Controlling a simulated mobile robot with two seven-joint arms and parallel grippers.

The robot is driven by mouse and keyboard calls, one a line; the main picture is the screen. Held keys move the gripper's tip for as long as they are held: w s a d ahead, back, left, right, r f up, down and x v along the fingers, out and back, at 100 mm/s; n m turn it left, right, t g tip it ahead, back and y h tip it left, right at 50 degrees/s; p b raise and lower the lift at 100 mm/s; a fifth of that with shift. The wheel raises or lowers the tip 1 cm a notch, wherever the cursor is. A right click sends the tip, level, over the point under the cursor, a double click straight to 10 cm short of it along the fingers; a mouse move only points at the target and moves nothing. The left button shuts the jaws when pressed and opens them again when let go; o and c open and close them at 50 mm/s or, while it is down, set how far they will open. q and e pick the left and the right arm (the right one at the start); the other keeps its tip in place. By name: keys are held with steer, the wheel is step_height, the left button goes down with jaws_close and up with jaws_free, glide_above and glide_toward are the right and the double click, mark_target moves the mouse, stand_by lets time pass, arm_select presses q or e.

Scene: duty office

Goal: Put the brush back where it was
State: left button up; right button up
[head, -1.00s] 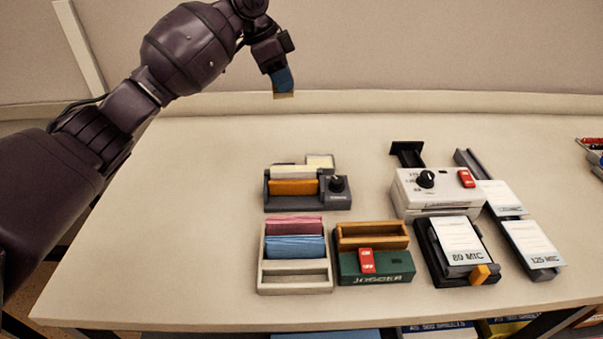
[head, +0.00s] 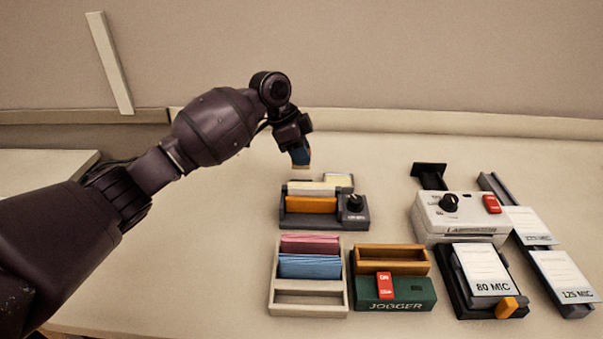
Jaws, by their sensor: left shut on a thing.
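My left gripper (head: 299,148) points down and is shut on the brush (head: 301,158). The brush shows a blue body with a pale tan lower edge. It hangs above the back of the dark grey device (head: 290,220), which has an orange bar, a pale bar and a black knob. A small pale yellow pad (head: 339,178) sits at that device's back right, just right of and below the brush in the picture. A gap shows no clear contact between the brush and the device. My right gripper is not in view.
A pale tray (head: 273,297) with pink and blue cards stands in front of the device. Right of it are the green jogger (head: 412,292) with a wooden box, a white laminator (head: 470,217) and pouch holders (head: 480,272). The table's left part is clear.

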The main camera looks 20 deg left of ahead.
arm_select(q)
step_height(320, 180, down, 6)
steer(key=shift+r+b, duration=0.1)
steer(key=shift+b, duration=0.35)
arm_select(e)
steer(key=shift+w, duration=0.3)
arm_select(q)
steer(key=shift+f, duration=0.2)
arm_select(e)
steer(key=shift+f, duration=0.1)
arm_select(q)
steer(key=o, duration=0.8)
steer(key=shift+o, duration=0.5)
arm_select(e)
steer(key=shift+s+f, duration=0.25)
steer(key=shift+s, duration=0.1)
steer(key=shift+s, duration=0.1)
arm_select(q)
steer(key=shift+r, duration=0.15)
